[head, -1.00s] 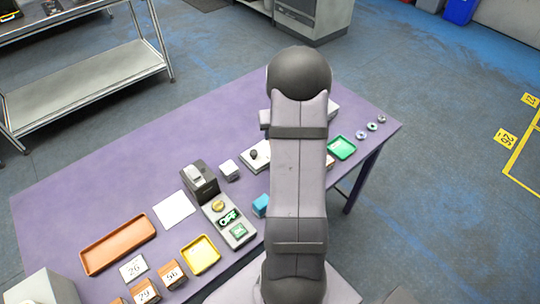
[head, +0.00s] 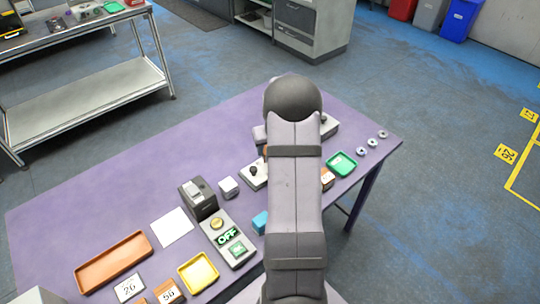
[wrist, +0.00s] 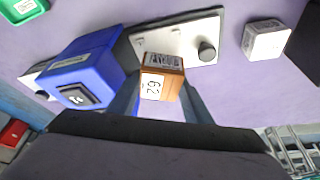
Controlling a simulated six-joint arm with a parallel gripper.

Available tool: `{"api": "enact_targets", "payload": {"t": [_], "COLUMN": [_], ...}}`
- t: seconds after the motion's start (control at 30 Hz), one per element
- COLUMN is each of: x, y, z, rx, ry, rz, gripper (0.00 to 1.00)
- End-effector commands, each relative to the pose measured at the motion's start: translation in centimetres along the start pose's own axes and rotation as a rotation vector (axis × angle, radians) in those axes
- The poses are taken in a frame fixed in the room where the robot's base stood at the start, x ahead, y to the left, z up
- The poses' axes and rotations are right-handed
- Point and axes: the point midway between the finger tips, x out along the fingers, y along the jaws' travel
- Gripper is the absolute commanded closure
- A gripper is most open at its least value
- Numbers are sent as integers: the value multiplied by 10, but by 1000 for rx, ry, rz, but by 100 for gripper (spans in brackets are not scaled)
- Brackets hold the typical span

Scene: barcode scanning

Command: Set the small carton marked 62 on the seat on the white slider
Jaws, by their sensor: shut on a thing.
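The small orange-brown carton (wrist: 162,78) shows its white label with 62 in the wrist view. My gripper (wrist: 160,98) is shut on it, with a finger on each side. The white slider plate (wrist: 150,42) with a black knob (wrist: 207,52) lies behind the carton in this view. I cannot tell whether the carton touches it, and its seat is not clearly visible. In the head view the near end of the slider (head: 250,181) shows left of my arm, which hides my gripper.
A blue box-shaped device (wrist: 92,66) stands close beside the carton. A white cube (wrist: 266,40) is to the right. The green tray (head: 341,164) and several small rings (head: 372,142) lie right of my arm.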

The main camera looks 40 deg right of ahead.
Motion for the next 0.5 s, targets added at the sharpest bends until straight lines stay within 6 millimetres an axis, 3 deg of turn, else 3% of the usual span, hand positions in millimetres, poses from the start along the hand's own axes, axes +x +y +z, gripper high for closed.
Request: {"api": "enact_targets", "payload": {"t": [0.27, 0.5], "x": [8, 32], "y": [0, 0], "z": [2, 13], "rx": [0, 1], "ry": [2, -1], "rz": [1, 0], "gripper": [81, 81]}}
